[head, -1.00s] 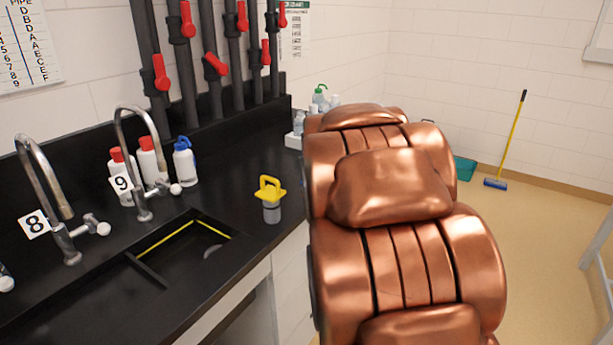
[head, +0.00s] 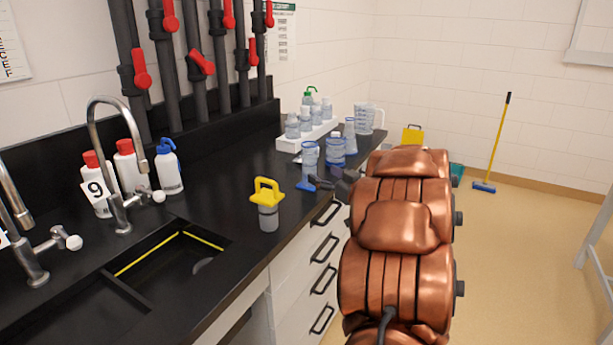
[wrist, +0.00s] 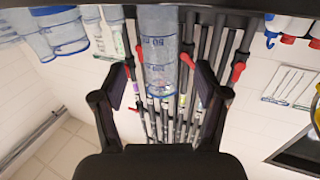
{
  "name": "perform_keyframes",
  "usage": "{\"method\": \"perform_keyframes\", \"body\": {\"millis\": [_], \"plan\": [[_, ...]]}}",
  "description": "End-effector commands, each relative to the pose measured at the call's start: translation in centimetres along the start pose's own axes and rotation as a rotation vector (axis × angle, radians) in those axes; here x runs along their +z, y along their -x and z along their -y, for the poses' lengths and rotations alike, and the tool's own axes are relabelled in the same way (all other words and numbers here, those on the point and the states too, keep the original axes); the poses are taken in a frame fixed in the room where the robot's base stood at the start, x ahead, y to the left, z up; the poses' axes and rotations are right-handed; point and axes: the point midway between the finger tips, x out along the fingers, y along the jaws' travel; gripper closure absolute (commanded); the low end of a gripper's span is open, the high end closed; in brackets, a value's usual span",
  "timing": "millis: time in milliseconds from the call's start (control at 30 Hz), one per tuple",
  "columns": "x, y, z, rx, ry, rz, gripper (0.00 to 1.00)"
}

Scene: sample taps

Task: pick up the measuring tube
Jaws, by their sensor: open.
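The measuring tube (head: 310,158), a clear graduated cylinder with a blue foot, stands upright near the counter's front edge in the head view. My gripper (head: 323,182) is low beside it at its right, its dark fingers pointing toward it. In the upside-down wrist view, the clear tube with its markings (wrist: 160,45) shows in line with the gap between the fingers of my gripper (wrist: 160,88). The gripper is open, with a gap visible on both sides of the tube. I cannot tell how deep the tube is between the fingers.
A clear bottle with blue contents (head: 336,152) stands close behind the tube. A yellow-handled jar (head: 268,205) stands nearer the sink (head: 165,262). A white tray of bottles (head: 290,144), a flask (head: 350,138) and a jug (head: 364,118) are farther back.

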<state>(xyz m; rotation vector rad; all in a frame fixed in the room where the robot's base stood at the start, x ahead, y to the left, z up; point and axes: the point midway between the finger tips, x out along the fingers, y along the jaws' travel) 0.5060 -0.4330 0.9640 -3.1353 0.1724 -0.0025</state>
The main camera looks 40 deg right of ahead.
Motion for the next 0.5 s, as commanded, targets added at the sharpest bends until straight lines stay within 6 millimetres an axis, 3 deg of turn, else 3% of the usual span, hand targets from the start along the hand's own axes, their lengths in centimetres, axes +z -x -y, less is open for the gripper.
{"method": "perform_keyframes", "body": {"millis": [500], "plan": [[0.5, -5.2, 0.3, -0.005, 0.000, 0.002, 0.27]]}}
